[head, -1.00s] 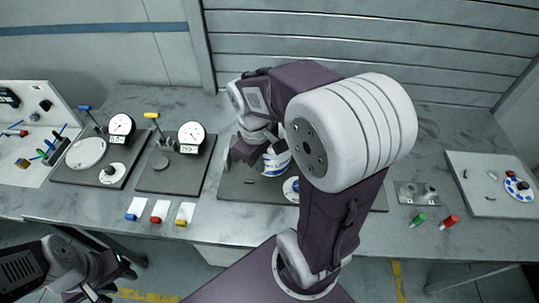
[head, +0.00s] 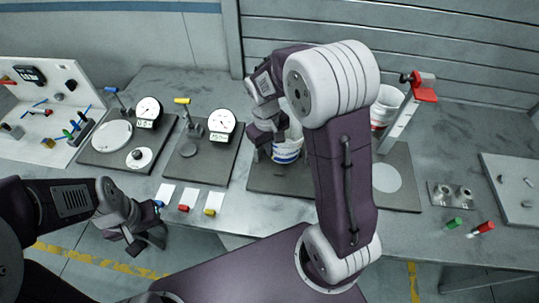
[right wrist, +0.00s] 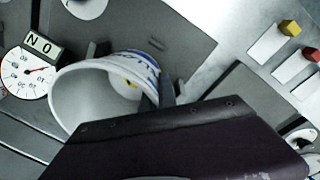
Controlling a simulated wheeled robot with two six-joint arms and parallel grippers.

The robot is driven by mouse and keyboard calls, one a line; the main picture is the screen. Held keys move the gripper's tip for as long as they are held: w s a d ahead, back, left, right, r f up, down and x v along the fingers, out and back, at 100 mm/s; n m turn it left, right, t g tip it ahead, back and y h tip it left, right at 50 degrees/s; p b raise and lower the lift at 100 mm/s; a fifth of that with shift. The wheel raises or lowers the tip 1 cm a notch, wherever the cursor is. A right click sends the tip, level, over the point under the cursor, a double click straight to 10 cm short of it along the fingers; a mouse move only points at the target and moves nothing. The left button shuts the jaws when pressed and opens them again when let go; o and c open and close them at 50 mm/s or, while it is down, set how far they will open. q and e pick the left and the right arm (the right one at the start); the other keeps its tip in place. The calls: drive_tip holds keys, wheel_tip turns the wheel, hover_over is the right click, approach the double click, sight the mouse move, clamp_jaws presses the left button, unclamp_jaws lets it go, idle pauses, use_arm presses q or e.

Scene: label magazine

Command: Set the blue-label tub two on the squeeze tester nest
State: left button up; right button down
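A white tub with a blue label (head: 287,150) is in my right gripper (head: 268,132), over the left part of a dark board. The right wrist view shows its open mouth (right wrist: 85,98), with a dark finger (right wrist: 167,92) against its side. I cannot read a number on the label. The squeeze tester is not clearly identifiable; a dark station with a yellow lever, a dial (head: 221,122) and a small grey disc (head: 188,149) stands left of the tub. A dial with an "N 0" display (right wrist: 40,45) shows in the wrist view. My left gripper (head: 145,238) hangs empty before the table; its opening is unclear.
A blue-lever station (head: 112,134) stands further left. Several cards with coloured pieces (head: 188,198) lie in front. A second white tub (head: 386,104) stands near a red-topped post (head: 425,84). Green (head: 453,223) and red (head: 484,228) cylinders lie right.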

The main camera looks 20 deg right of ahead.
drive_tip(key=f, duration=0.4)
drive_tip(key=shift+a, duration=0.2)
drive_tip(key=shift+w+f, duration=0.15)
drive_tip(key=shift+f, duration=0.05)
drive_tip(key=shift+f, duration=0.1)
drive_tip(key=c, duration=1.7)
unclamp_jaws()
drive_tip(key=r, duration=0.8)
drive_tip(key=a+r, duration=0.1)
drive_tip(key=r, duration=0.3)
drive_tip(key=shift+s+r+p, duration=0.1)
drive_tip(key=shift+s+p, duration=0.1)
drive_tip(key=shift+p, duration=0.2)
